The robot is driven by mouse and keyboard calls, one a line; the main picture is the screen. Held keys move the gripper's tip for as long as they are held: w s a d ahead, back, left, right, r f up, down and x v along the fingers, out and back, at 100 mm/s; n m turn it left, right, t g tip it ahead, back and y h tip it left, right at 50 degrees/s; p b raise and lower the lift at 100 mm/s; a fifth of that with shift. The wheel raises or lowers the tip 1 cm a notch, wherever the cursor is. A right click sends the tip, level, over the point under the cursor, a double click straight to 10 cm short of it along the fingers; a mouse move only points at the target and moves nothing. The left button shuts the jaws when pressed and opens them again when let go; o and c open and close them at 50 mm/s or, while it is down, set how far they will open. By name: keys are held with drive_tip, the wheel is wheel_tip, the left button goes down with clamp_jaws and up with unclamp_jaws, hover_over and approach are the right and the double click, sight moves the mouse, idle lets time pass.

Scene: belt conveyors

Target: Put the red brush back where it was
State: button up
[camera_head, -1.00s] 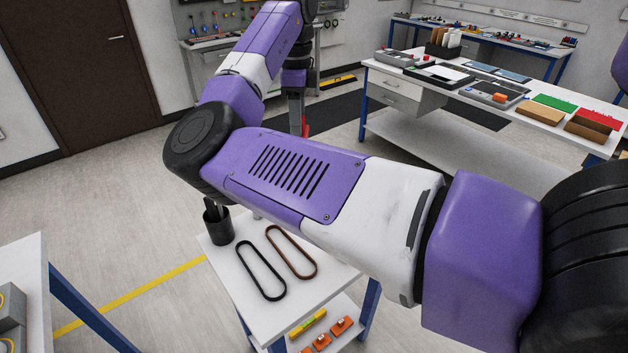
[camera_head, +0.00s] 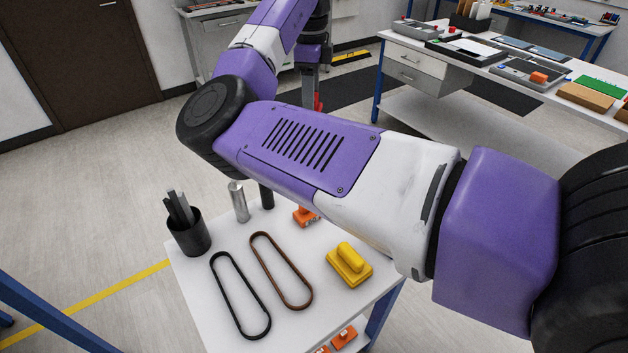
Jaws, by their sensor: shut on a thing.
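My gripper (camera_head: 310,90) shows only partly, beyond my bent arm, at the upper middle. It is shut on the red brush (camera_head: 318,102), of which only a small red strip shows beside the dark fingers. My arm hides the rest of the brush. The gripper and brush are above the floor, beyond the small white table (camera_head: 205,285). A yellow brush-like block with a raised handle (camera_head: 350,262) lies on that table, at its right side.
The table also holds a black cup with dark rods (camera_head: 188,235), a silver cylinder (camera_head: 239,202), a black belt (camera_head: 240,295), a brown belt (camera_head: 281,271) and an orange part (camera_head: 305,216). A long workbench (camera_head: 450,60) stands at the upper right. Open floor lies left.

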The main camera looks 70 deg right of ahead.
wheel_tip(320, 180, down, 20)
drive_tip(key=shift+r+p, duration=0.1)
drive_tip(key=shift+p, duration=0.7)
drive_tip(key=shift+f, duration=0.2)
drive_tip(key=o, duration=1.3)
wheel_tip(320, 180, up, 12)
drive_tip(key=shift+r+b, duration=0.2)
drive_tip(key=shift+b, duration=0.55)
